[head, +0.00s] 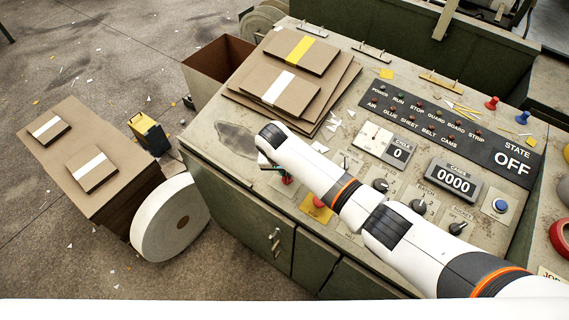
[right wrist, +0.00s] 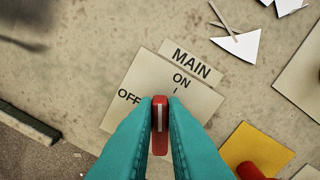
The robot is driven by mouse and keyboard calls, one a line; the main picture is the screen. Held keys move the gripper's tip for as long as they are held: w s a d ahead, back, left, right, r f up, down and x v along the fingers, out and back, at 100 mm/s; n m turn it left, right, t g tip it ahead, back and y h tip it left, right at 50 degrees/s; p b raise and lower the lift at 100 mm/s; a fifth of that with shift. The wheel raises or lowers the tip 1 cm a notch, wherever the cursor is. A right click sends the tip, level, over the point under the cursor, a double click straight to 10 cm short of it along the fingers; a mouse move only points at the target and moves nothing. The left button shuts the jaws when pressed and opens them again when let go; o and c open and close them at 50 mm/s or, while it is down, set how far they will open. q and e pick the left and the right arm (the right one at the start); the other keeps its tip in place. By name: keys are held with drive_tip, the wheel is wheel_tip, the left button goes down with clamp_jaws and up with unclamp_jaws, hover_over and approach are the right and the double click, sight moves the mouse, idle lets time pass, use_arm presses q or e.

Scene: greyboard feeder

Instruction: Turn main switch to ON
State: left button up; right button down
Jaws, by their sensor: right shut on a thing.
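The main switch has a red handle with a white line, and it shows in the right wrist view (right wrist: 160,135) on a pale plate (right wrist: 150,72) marked MAIN, ON and OFF. The white line points up the picture, between OFF and ON and nearer to ON. My right gripper (right wrist: 160,112) has its teal fingers shut on the handle from both sides. In the head view the right gripper (head: 281,173) is low at the panel's front left, partly hidden by its own wrist. The state display (head: 511,163) reads OFF. My left gripper is not in view.
A yellow plate with a red knob (right wrist: 251,170) lies close to the switch. Dark knobs (head: 380,185) and a counter reading 0000 (head: 453,182) line the panel. Cardboard sheets (head: 243,97) lie on the panel's far left. White paper scraps (right wrist: 238,42) lie near the switch.

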drive_tip(key=m+p, duration=0.1)
drive_tip(key=m, duration=0.2)
drive_tip(key=shift+d+r+m+p, duration=0.1)
drive_tip(key=shift+d+m+p, duration=0.05)
drive_tip(key=shift+m+p, duration=0.2)
drive_tip(key=shift+s+d+m+p, duration=0.15)
drive_tip(key=shift+m+p, duration=0.4)
drive_tip(key=shift+m, duration=0.6)
drive_tip(key=c, duration=1.5)
unclamp_jaws()
